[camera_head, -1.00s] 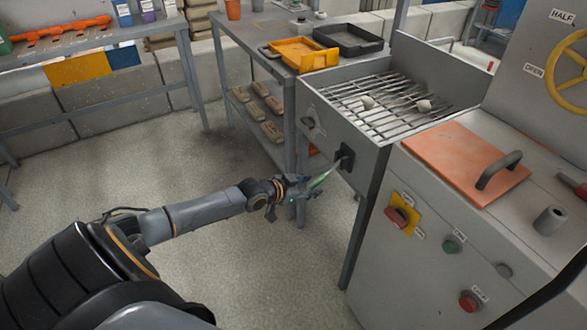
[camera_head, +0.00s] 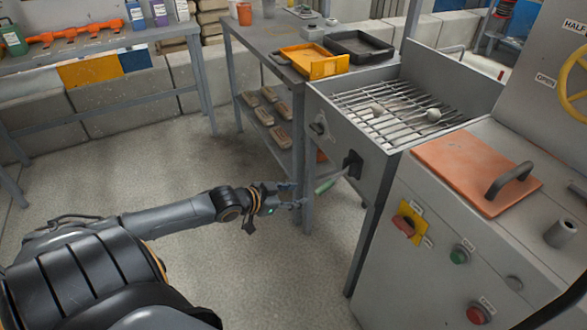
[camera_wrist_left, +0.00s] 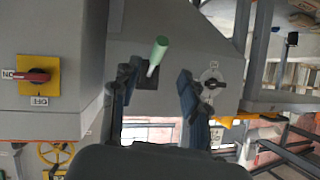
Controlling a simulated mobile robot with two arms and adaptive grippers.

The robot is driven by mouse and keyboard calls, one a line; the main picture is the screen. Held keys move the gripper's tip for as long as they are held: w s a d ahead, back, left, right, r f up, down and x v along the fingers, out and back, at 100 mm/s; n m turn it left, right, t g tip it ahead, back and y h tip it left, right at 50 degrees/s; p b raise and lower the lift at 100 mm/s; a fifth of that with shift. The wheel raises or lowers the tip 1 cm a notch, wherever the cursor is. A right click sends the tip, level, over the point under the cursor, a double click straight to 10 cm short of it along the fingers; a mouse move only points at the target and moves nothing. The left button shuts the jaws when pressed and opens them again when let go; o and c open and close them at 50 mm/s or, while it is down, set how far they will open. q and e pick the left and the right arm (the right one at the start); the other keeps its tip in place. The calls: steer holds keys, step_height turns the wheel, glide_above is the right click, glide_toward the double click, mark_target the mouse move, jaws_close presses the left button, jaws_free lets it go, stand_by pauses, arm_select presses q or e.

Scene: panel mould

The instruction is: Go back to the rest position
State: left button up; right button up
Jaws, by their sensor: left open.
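My left gripper (camera_head: 290,196) is open and empty, held out in front of the grey sink-like unit with the wire rack. In the left wrist view the two fingers (camera_wrist_left: 157,95) stand apart. A lever with a green handle (camera_head: 326,185) sticks out from a black mount on the front of that unit. The green handle (camera_wrist_left: 158,50) shows between and beyond the fingertips in the left wrist view, apart from them as far as I can tell. My right gripper is not in view.
The machine (camera_head: 440,235) with a yellow switch plate (camera_head: 408,222), a green and a red button stands at right. A workbench (camera_head: 262,45) holds a yellow tray (camera_head: 312,62) and a black tray (camera_head: 358,46). A shelf table stands at left. Floor (camera_head: 150,165) is clear between.

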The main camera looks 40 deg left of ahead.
arm_select(q)
steer(key=shift+f, duration=0.1)
stand_by(0.5)
steer(key=s+a+f+n+g+y, duration=0.1)
steer(key=s+a+f, duration=0.2)
steer(key=f, duration=0.4)
steer(key=s+a+f+n+g+y, duration=0.1)
steer(key=s+a+f+y, duration=0.15)
steer(key=f, duration=0.45)
steer(key=s+d+f+n+g+p, duration=0.1)
steer(key=s+d+f+g+p, duration=0.15)
steer(key=s+f, duration=1.1)
steer(key=s+d+f+g, duration=0.3)
steer(key=s+d+f, duration=0.5)
steer(key=s, duration=0.4)
steer(key=s+d+f+m+g, duration=0.1)
steer(key=s+d+f+g, duration=0.2)
steer(key=s+d+f, duration=0.4)
steer(key=s+d+h, duration=0.1)
steer(key=s+d, duration=0.3)
steer(key=shift+s+d+f+g, duration=0.15)
steer(key=shift+s+f+g, duration=0.2)
steer(key=shift+f, duration=0.05)
steer(key=shift+c, duration=0.8)
steer(key=shift+w, duration=0.2)
